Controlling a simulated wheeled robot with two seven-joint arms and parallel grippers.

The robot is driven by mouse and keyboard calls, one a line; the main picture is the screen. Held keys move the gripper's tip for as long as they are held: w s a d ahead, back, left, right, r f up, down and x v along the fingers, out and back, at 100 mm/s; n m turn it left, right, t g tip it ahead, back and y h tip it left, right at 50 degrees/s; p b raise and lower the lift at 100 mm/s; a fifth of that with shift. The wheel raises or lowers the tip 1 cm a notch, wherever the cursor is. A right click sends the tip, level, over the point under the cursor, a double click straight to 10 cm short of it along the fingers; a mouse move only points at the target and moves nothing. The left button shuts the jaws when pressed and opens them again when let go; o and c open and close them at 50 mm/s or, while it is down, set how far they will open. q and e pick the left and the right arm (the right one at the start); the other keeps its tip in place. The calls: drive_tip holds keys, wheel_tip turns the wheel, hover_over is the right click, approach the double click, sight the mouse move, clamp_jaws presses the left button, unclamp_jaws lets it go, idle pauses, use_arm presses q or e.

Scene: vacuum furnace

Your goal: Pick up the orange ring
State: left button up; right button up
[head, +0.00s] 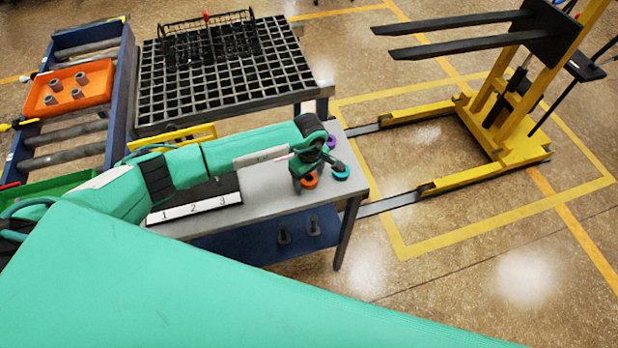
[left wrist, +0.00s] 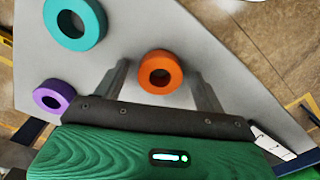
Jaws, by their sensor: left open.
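The orange ring (head: 310,180) lies on the grey table at its right end, partly covered by my left gripper in the head view. In the left wrist view the orange ring (left wrist: 160,72) lies flat between the lines of the two fingers, a little beyond their middle. My left gripper (head: 303,180) points down over the table; its two fingers (left wrist: 161,83) are spread and empty. I cannot tell its exact height above the ring. My right gripper is not in view.
A teal ring (left wrist: 75,22) and a purple ring (left wrist: 54,97) lie close by on the table (head: 262,185). A board numbered 1, 2, 3 (head: 195,205) lies to the left. A black grate (head: 225,88) stands behind, and a yellow lift (head: 500,140) stands on the floor at right.

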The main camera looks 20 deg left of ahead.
use_arm(q)
drive_tip(key=c, duration=1.2)
drive_tip(key=shift+c, duration=0.2)
drive_tip(key=shift+r, duration=0.2)
